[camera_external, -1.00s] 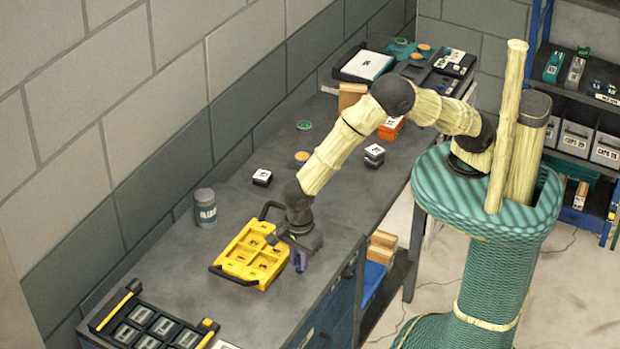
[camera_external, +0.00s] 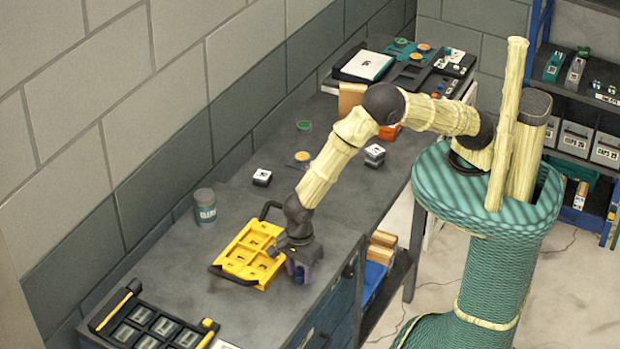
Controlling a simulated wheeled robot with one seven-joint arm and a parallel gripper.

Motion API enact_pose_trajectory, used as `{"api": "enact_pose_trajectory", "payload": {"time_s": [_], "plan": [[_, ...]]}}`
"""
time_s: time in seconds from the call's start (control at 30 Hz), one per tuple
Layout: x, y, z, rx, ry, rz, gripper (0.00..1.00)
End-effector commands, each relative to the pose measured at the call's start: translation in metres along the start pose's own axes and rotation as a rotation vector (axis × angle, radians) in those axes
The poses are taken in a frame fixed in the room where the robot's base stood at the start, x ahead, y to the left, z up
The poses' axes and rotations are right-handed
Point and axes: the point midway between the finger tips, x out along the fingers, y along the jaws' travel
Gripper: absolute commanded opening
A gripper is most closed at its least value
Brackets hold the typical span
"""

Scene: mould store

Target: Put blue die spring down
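My gripper (camera_external: 301,274) points down close to the bench top, just right of the yellow tray. Its fingers are small and dark with purplish parts, and I cannot tell whether they are open or shut. I cannot make out the blue die spring; it may be hidden at or behind the gripper. The yellow tray (camera_external: 233,266) has several compartments with dark labels and a black handle at each end. My wrist covers part of the tray's right side.
A grey canister (camera_external: 205,207) stands left of the tray, near the wall. A black tray with yellow handles (camera_external: 122,301) lies at the front left. The bench's front edge (camera_external: 337,282) is close to my gripper.

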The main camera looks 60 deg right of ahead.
Motion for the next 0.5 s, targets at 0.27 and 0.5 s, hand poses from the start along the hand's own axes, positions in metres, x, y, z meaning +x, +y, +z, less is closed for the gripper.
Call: {"api": "enact_pose_trajectory", "payload": {"time_s": [0.27,0.5], "plan": [[-0.004,0.0,0.0,0.0,-0.001,0.0,0.4],[-0.029,0.0,0.001,0.0,-0.004,-0.002,0.4]]}}
